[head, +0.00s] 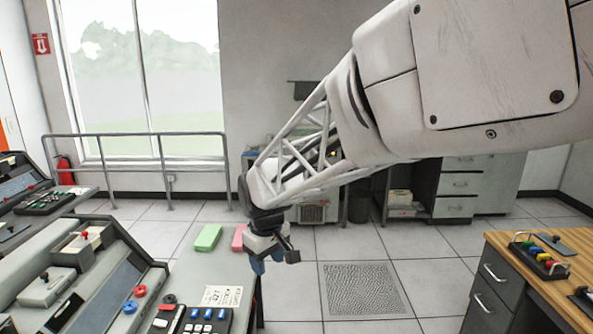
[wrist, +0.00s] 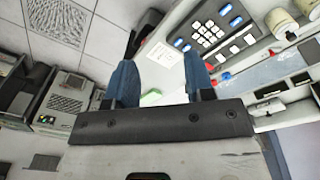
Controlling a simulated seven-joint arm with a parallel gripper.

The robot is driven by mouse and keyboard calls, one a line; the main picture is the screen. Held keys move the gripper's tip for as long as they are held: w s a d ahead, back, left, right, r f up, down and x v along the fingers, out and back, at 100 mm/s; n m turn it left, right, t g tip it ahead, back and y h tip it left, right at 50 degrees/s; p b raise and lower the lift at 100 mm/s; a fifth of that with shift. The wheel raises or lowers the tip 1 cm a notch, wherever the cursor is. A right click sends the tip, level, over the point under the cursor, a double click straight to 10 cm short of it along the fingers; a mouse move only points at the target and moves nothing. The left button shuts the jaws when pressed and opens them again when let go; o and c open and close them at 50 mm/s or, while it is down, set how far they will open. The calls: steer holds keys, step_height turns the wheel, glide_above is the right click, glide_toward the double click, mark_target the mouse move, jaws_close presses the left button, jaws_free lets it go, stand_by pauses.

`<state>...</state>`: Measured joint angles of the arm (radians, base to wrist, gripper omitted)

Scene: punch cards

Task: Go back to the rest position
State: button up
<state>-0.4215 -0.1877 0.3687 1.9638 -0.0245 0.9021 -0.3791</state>
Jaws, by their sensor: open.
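My gripper (head: 258,265) hangs at the end of my white arm in the head view, beside the right edge of the grey console desk. Its two blue fingers are apart and empty in the wrist view (wrist: 160,85). A green card (head: 208,237) lies on the far part of the desk. A pink card (head: 239,237) lies just right of it, partly hidden by my gripper. In the wrist view a bit of green (wrist: 151,97) shows between the fingers.
The console desk (head: 205,275) carries a keypad (head: 203,318) and a printed paper (head: 222,295). A wooden-topped desk (head: 535,262) with coloured handles stands at the right. A metal railing (head: 140,150) runs before the window. Open tiled floor with a grate (head: 362,288) lies between the desks.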

steer(key=s+d+r+m, duration=0.2)
steer(key=s+d, duration=0.3)
steer(key=d, duration=0.2)
steer(key=s+d+r+m, duration=0.2)
steer(key=s+d+r, duration=0.1)
steer(key=s+d, duration=0.4)
steer(key=s+d+f+m+t, duration=0.1)
steer(key=s+d+m, duration=0.4)
steer(key=s+d, duration=0.6)
steer(key=s, duration=0.3)
steer(key=shift+s+f+m, duration=0.3)
steer(key=shift+d, duration=0.1)
